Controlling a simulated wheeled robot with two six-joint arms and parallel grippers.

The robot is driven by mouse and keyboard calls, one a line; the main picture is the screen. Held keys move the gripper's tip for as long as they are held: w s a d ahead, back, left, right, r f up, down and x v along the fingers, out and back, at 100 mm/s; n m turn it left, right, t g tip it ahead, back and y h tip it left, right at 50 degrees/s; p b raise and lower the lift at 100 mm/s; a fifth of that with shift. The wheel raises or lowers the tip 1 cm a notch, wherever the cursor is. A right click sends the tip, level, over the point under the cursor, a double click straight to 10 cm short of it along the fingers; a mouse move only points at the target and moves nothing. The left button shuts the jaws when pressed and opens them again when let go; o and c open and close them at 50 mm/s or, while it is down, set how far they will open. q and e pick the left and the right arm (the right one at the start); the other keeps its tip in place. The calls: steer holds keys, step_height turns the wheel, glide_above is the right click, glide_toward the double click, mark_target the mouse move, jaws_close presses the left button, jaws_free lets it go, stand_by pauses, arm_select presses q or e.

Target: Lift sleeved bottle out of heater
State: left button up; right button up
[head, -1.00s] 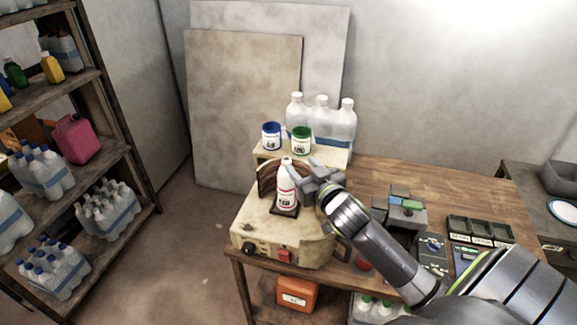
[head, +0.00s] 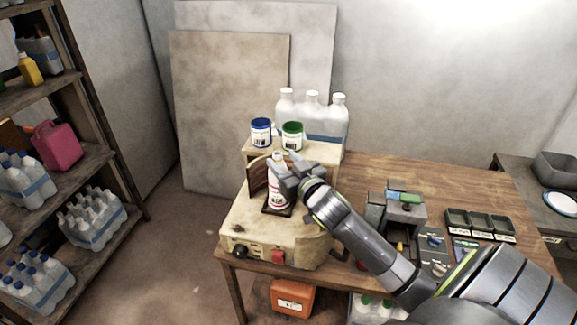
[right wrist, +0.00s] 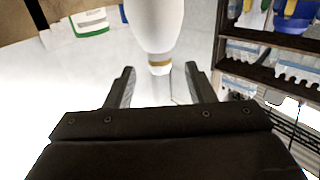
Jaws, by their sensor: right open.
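The sleeved bottle (head: 277,195) is white with a red-and-dark label. It stands upright on the cream heater (head: 265,232), in front of a curved brown guard (head: 257,177). My right gripper (head: 281,164) is at the bottle's neck, its fingers open. In the right wrist view the bottle (right wrist: 156,22) comes in from the top, with a gold ring at its neck. Its narrow end lies between the two spread fingers of my right gripper (right wrist: 160,76), with gaps at both sides. My left gripper is not in view.
A blue-lidded tub (head: 261,132) and a green-lidded tub (head: 292,136) stand on a raised box behind the heater, near large clear bottles (head: 312,118). Black trays (head: 480,223) and small equipment (head: 404,208) lie to the right on the wooden table (head: 440,175).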

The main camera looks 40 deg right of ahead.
steer(key=shift+w+d+p, duration=0.2)
steer(key=shift+w+p, duration=0.6)
steer(key=shift+w, duration=1.9)
steer(key=c, duration=1)
steer(key=shift+r+p, duration=2.65)
steer(key=shift+r, duration=0.35)
steer(key=shift+c, duration=0.3)
step_height(320, 180, up, 9)
steer(key=p, duration=0.1)
steer(key=shift+f+p, duration=0.2)
steer(key=shift+p, duration=0.15)
steer(key=shift+s+a, duration=0.1)
